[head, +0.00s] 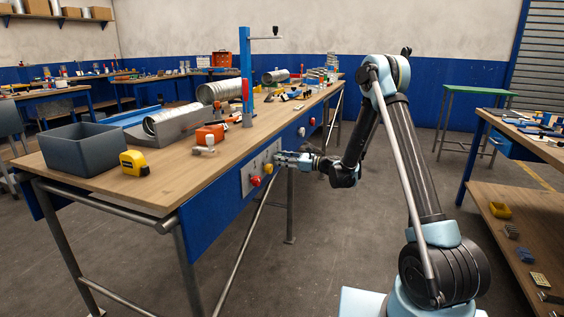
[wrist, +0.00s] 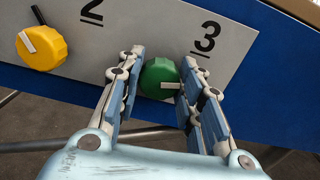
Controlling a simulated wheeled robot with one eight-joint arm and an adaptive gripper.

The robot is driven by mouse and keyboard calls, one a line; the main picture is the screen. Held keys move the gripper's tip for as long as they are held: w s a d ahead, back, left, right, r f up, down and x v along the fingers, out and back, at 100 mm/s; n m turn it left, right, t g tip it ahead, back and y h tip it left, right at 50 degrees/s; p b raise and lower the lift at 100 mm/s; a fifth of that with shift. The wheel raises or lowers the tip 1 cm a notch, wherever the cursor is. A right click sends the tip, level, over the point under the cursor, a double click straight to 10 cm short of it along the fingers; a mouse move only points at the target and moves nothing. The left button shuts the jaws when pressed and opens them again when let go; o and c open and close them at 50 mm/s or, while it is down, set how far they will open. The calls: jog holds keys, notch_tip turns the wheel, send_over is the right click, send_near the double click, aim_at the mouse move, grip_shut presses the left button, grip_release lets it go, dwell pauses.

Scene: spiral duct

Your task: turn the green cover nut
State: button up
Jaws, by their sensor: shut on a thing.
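The green cover nut (wrist: 158,76) is on a grey panel (wrist: 140,25) below and left of the number 3 in the wrist view. A short white mark on it lies nearly level, towards the right. My gripper (wrist: 162,66) has one finger on each side of the nut and is shut on it. In the head view my gripper (head: 281,158) is at the panel (head: 247,176) on the bench's blue front, and it hides the green nut there.
A yellow knob (wrist: 41,45) with a white mark is left of the nut, below the number 2. In the head view a red knob (head: 255,181) is on the same panel. The wooden bench top (head: 190,170) is just above, and open floor lies in front.

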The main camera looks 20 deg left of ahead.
jog(key=n, duration=2.1)
jog(key=shift+s+d+f, duration=0.15)
jog(key=shift+f, duration=0.1)
jog(key=shift+n, duration=0.4)
jog(key=o, duration=1.1)
jog(key=shift+c, duration=0.2)
jog(key=d, duration=1.2)
jog(key=shift+s, duration=0.35)
